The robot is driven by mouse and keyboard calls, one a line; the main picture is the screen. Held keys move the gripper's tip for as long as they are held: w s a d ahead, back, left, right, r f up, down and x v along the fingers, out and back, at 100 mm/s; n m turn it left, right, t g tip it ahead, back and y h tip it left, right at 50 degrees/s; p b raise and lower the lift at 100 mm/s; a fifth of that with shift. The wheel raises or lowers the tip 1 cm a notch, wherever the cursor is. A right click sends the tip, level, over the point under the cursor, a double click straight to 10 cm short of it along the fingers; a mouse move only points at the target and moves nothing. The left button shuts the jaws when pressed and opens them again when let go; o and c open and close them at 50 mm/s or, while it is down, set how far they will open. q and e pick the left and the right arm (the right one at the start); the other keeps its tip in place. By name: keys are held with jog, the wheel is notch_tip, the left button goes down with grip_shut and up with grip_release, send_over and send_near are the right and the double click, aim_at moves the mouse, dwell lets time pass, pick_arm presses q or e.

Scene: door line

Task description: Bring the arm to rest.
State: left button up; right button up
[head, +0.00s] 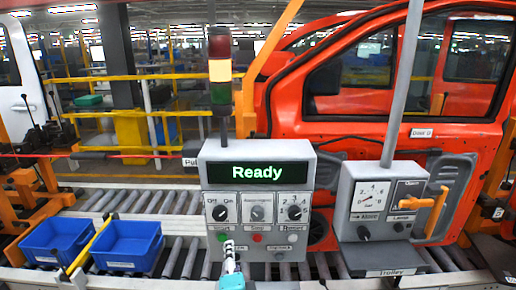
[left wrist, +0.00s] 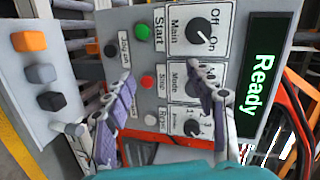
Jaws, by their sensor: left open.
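My left gripper (head: 229,246) is in front of the lower left part of the grey control box (head: 212,165) in the head view. In the left wrist view its two purple-grey fingers (left wrist: 164,84) are spread apart with nothing between them. The green Start button (left wrist: 145,83) and red Stop button (left wrist: 133,111) show between and beside the fingers. In that view one finger covers part of the middle knob. Whether the fingers touch the box I cannot tell. The box's display (head: 258,172) reads "Ready" in green. My right gripper is in neither view.
A grey trolley box (head: 372,226) with a gauge and orange handle stands at right, before an orange car door (head: 345,108). Two blue bins (head: 128,245) sit on the roller conveyor at left. A signal tower (head: 220,72) rises behind the control box.

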pick_arm(q)
jog(key=s+a+f+n+g+y+b, duration=0.1)
jog(key=s+a+f+n+g+b, duration=0.4)
jog(key=a+f, duration=0.55)
jog(key=s+a+f+n+g+h+b, duration=0.1)
jog(key=s+f+n+g+h+b, duration=0.1)
jog(key=s+f+n+b, duration=0.4)
jog(key=s+f+n+h, duration=0.1)
jog(key=s+f+n, duration=0.2)
jog(key=f, duration=0.3)
jog(key=shift+s+f+n+g, duration=0.4)
jog(key=shift+s, duration=0.4)
